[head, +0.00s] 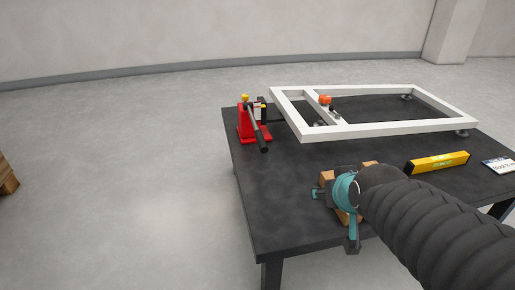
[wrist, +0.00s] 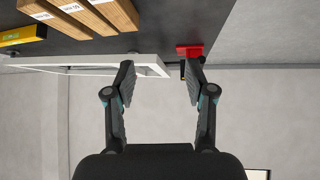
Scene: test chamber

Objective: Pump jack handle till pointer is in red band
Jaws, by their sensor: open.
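The red jack (head: 244,123) stands on the left end of the dark table in the head view. Its handle slants down toward the camera and ends in a black grip (head: 262,146). A small dark and yellow part sits behind the handle; I cannot make out a pointer or red band. My gripper (head: 333,215) is over the near part of the table, apart from the jack. In the wrist view, my gripper (wrist: 160,76) has its fingers spread with nothing between them. The jack's red base (wrist: 189,51) shows beyond the right fingertip there.
A white frame (head: 290,122) with an orange part (head: 325,100) lies on the table (head: 275,195) right of the jack. Wooden blocks (wrist: 75,28) are partly hidden by my gripper in the head view.

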